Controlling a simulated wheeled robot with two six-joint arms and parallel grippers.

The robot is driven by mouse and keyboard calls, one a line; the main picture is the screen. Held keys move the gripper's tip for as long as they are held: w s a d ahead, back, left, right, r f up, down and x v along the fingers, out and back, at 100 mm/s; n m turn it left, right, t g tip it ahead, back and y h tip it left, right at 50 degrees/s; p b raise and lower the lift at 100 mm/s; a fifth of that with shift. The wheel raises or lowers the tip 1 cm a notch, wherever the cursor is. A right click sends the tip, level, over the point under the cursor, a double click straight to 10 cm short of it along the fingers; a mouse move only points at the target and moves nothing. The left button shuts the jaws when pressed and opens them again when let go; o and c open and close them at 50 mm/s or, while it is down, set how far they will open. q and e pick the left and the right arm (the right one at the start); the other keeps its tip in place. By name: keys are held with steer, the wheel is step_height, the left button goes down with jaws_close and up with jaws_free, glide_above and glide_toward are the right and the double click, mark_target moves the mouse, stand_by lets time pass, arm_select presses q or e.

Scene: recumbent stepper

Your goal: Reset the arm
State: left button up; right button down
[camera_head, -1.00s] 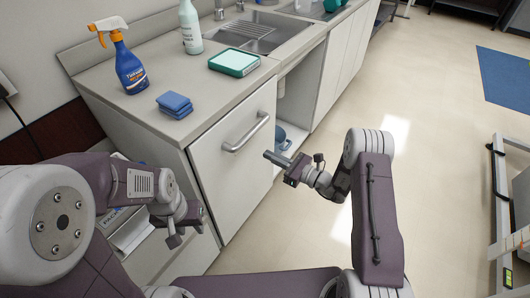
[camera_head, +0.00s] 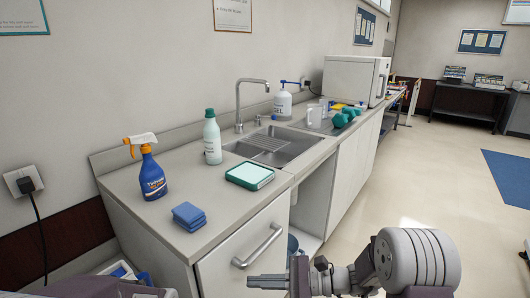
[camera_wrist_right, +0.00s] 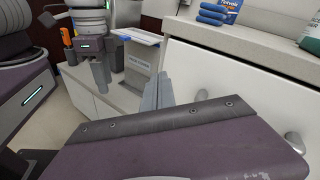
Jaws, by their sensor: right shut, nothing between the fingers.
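My right gripper (camera_head: 268,281) is shut and empty at the bottom of the head view. It is in front of the white cabinet door (camera_head: 226,268) with its bar handle (camera_head: 258,246), below and apart from the handle in the picture. Its closed grey fingers also show in the right wrist view (camera_wrist_right: 166,92). Part of my left arm (camera_head: 95,289) shows at the bottom left of the head view, with its gripper out of frame. The left gripper (camera_wrist_right: 100,70) hangs downward in the right wrist view, too small to read its jaws.
The counter (camera_head: 168,218) holds a blue spray bottle (camera_head: 151,176), blue sponges (camera_head: 189,216), a green-rimmed box (camera_head: 249,176) and a pale bottle (camera_head: 212,138). A sink (camera_head: 272,147) is behind. Free floor (camera_head: 420,180) lies to the right.

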steer(key=s+d+f+n+g+h, duration=0.1)
steer(key=s+d+f+n+h, duration=0.15)
steer(key=s, duration=0.25)
steer(key=s+d+f+n+g+h, duration=0.2)
steer(key=s+n+h, duration=0.2)
steer(key=s, duration=0.2)
steer(key=s+d+f+n+g+h, duration=0.1)
steer(key=s+d+f+n+h, duration=0.15)
steer(key=s, duration=0.25)
steer(key=d+f+n+t+h, duration=0.1)
steer(key=d+f+n+h, duration=0.15)
steer(key=d, duration=0.25)
steer(key=d+f+n+t+h, duration=0.1)
steer(key=d+n+h, duration=0.1)
steer(key=d+h, duration=0.3)
steer(key=w+d+r+p, duration=0.1)
steer(key=r+p, duration=0.9)
steer(key=w+d+r+n+t+p, duration=0.1)
steer(key=w+r+p, duration=0.1)
steer(key=r+p, duration=0.8)
steer(key=shift+w+y+p, duration=0.15)
steer(key=shift+y+p, duration=0.2)
steer(key=shift+r, duration=0.1)
